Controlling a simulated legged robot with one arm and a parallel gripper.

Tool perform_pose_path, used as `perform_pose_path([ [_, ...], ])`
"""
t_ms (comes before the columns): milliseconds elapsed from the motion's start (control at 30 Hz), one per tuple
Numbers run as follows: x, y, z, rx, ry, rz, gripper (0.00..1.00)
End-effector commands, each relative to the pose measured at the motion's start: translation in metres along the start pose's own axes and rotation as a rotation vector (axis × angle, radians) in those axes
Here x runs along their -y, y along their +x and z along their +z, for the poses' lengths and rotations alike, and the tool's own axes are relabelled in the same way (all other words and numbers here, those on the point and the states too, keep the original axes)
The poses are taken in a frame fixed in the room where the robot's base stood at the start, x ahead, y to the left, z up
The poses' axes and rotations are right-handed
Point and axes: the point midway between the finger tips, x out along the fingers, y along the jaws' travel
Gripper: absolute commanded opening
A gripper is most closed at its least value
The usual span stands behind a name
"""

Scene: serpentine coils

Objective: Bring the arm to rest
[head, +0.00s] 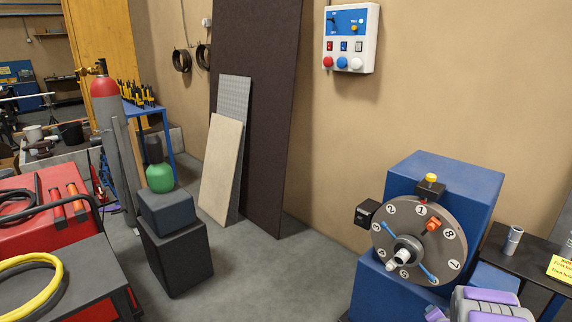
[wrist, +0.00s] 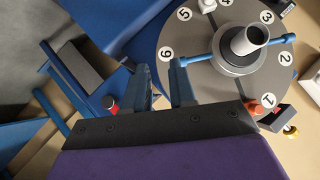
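My gripper (wrist: 160,82) shows in the wrist view with its two blue fingers apart and nothing between them. Its tips appear in front of the left edge of a grey numbered dial (wrist: 222,88); I cannot tell how far apart they are. In the head view, part of my purple and grey arm (head: 490,306) is at the bottom right, below the dial (head: 440,225). The dial is on a blue machine (head: 445,175) and has a central hub, blue handles and an orange piece. My fingertips are not clear in the head view.
A dark table (head: 525,262) with a metal cup (head: 512,240) and yellow note stands right of the machine. A control box (head: 350,38) hangs on the wall. A black block (head: 175,255), gas cylinder (head: 112,150) and red cart (head: 50,215) stand left. Floor between is clear.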

Motion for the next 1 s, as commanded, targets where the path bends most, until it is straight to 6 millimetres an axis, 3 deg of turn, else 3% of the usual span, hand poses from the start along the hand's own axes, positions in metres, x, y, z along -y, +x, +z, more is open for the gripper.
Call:
perform_pose_path([
  [200,0.038,-0.044,-0.023,0.051,-0.174,0.158,0.25],
  [500,0.086,-0.13,-0.025,0.171,-0.348,0.336,0.25],
  [767,0.123,-0.222,0.001,0.331,-0.467,0.432,0.25],
  [1000,0.148,-0.317,0.043,0.524,-0.577,0.462,0.25],
])
